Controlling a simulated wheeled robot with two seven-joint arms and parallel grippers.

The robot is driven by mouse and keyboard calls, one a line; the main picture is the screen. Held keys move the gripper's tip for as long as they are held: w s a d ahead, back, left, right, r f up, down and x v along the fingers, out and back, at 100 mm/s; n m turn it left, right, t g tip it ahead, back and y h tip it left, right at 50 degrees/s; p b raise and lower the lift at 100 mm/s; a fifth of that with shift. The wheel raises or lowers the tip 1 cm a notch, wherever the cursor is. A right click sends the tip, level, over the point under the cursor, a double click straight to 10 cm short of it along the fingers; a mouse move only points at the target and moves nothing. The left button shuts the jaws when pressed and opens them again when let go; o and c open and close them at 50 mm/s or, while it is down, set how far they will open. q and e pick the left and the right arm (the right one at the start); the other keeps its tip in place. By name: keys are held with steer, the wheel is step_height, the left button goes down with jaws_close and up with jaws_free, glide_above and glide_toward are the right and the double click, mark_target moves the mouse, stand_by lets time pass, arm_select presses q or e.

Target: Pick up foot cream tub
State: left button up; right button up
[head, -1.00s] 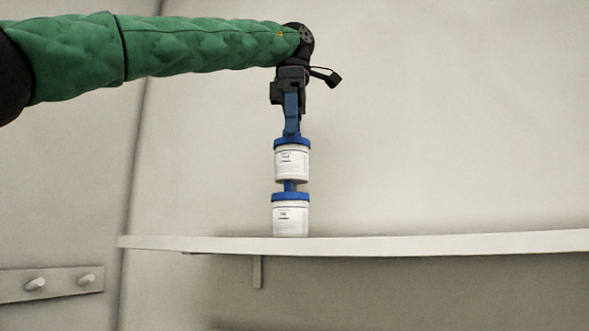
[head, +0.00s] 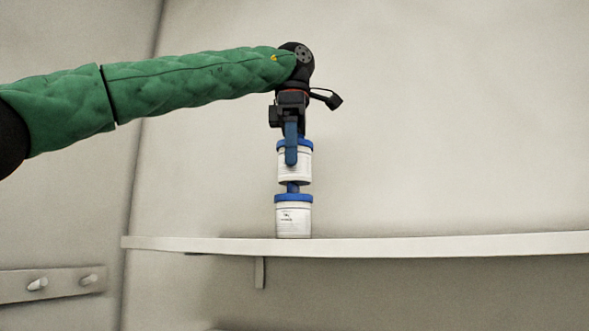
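Two white tubs with blue lids and small printed labels stand one above the other over the shelf. The upper tub (head: 303,165) is above the lower tub (head: 293,219), with a short blue piece (head: 292,187) in the gap between them. The label print is too small to tell which is the foot cream. My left gripper (head: 291,160) points down at the upper tub. One blue finger overlaps the front of its lid and upper wall; the other finger is hidden. I cannot tell whether the fingers press on the tub. My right gripper is out of view.
The pale shelf (head: 430,245) runs along the wall, with a bracket (head: 259,272) under it. It is bare to the right and left of the lower tub. A peg rail (head: 60,284) is on the left wall.

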arm_select(q)
steer(key=c, duration=0.6)
steer(key=shift+c, duration=0.2)
